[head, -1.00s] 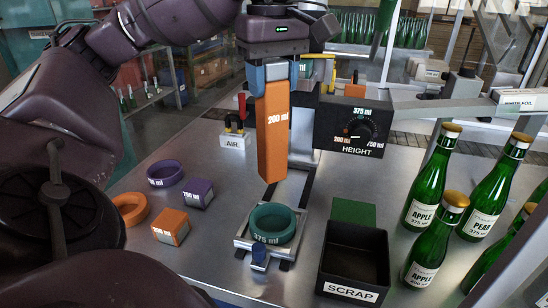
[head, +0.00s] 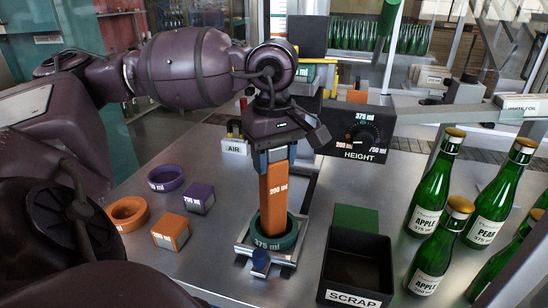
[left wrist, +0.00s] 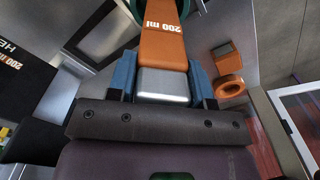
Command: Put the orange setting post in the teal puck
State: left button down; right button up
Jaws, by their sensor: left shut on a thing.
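The orange setting post (head: 273,195), marked 200 ml, is upright. My left gripper (head: 274,153) is shut on its top end, and in the left wrist view my left gripper (left wrist: 162,80) has one blue finger on each side of the post (left wrist: 163,42). The teal puck (head: 289,240), a ring marked 375 ml, sits on the metal slide. The post's lower end is inside the ring, behind its front rim; whether it touches the bottom is hidden. My right gripper is not in view.
An orange ring (head: 129,212), a purple ring (head: 166,178), an orange block (head: 170,232) and a purple block (head: 200,198) stand to the left. The black scrap bin (head: 355,262) and several green bottles (head: 488,200) stand to the right. The HEIGHT dial box (head: 355,132) is behind.

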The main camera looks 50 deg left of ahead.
pick_arm(q)
jog(key=shift+f, duration=0.15)
jog(key=c, duration=0.9)
grip_release()
jog(key=o, duration=0.4)
jog(key=shift+r, duration=0.2)
notch_tip(320, 180, up, 11)
jog(key=shift+f, duration=0.15)
jog(key=shift+r, duration=0.6)
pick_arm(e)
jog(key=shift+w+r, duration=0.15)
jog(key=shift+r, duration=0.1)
